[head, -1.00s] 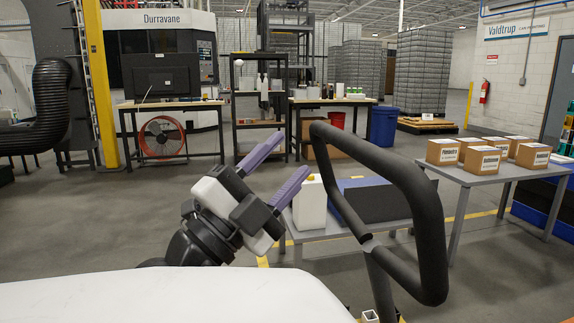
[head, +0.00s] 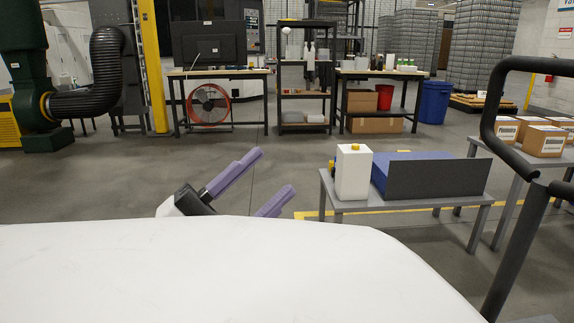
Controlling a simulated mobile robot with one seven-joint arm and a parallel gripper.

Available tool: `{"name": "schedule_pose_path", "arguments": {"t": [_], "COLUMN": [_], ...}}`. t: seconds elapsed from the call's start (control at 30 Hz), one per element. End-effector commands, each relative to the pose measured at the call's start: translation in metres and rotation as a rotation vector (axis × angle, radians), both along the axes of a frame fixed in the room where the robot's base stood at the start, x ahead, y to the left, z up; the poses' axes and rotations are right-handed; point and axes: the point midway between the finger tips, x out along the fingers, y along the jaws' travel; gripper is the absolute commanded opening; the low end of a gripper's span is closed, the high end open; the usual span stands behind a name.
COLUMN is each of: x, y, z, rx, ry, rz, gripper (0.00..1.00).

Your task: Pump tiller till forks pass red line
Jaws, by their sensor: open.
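The tiller (head: 532,205) stands at the right edge of the head view, a dark post with a black loop handle (head: 490,118) at its top. The handle is partly cut off by the frame. My gripper (head: 262,180) is left of the tiller and well apart from it, with two purple fingers spread open and nothing between them. The lower part of my gripper is hidden behind my own white body in the foreground. The forks and the red line are not in view.
A low grey table (head: 345,205) with a white jug (head: 353,172) and a blue box (head: 412,168) stands between my gripper and the tiller. A table with cardboard boxes (head: 545,141) is behind the handle. Open floor (head: 110,185) lies to the left.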

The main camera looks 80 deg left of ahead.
Motion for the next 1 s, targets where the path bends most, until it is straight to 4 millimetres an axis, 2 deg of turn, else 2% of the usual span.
{"name": "schedule_pose_path", "arguments": {"t": [0.17, 0.77, 0.87, 1.0], "x": [-0.006, -0.004, 0.007, 0.036], "y": [-0.002, -0.001, 0.01, 0.04], "z": [-0.004, -0.003, 0.0, 0.01], "rx": [0.0, -0.003, -0.058, -0.205], "ry": [-0.001, -0.004, -0.067, -0.274], "rz": [0.001, -0.001, -0.006, -0.02], "gripper": [0.45, 0.45, 0.45, 0.45]}}
